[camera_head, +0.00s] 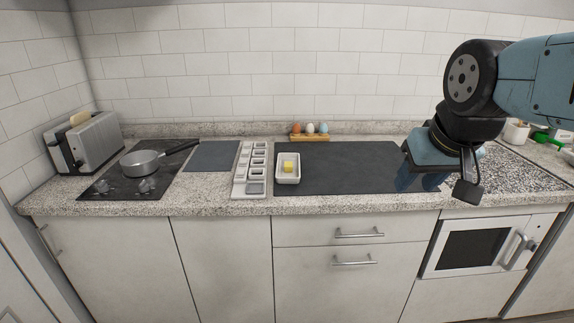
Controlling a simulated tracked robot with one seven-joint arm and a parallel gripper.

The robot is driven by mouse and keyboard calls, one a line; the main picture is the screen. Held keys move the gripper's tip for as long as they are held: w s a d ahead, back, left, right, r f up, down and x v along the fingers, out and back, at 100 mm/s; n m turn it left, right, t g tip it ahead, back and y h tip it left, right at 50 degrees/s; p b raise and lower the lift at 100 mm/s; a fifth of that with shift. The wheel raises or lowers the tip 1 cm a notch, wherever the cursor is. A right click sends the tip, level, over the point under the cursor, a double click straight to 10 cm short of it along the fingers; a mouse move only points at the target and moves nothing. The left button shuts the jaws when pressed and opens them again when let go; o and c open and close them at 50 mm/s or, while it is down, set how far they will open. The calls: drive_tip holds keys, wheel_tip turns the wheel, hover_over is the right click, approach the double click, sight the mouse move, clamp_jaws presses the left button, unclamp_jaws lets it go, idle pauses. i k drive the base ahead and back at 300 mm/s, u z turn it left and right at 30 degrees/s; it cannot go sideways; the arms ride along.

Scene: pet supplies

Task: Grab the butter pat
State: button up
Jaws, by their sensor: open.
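The butter pat (288,165) is a small yellow block lying in a white rectangular dish (288,181). The dish stands at the left front of a dark mat (345,178) on the counter. My gripper (440,184) is at the right end of the mat, well to the right of the butter and apart from it. It is open, and I see nothing held in it. My arm hides part of the counter at the right.
A white sectioned tray (249,189) stands just left of the dish. Eggs in a wooden holder (310,138) stand behind the mat. A pan (141,163) on the hob (104,185) and a toaster (93,140) are at the left. The middle of the mat is clear.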

sight(288, 165)
drive_tip(key=i, duration=0.85)
drive_tip(key=u, duration=0.2)
drive_tip(key=k, duration=0.9)
drive_tip(key=z, duration=0.2)
drive_tip(key=i, duration=0.9)
drive_tip(key=u, duration=0.05)
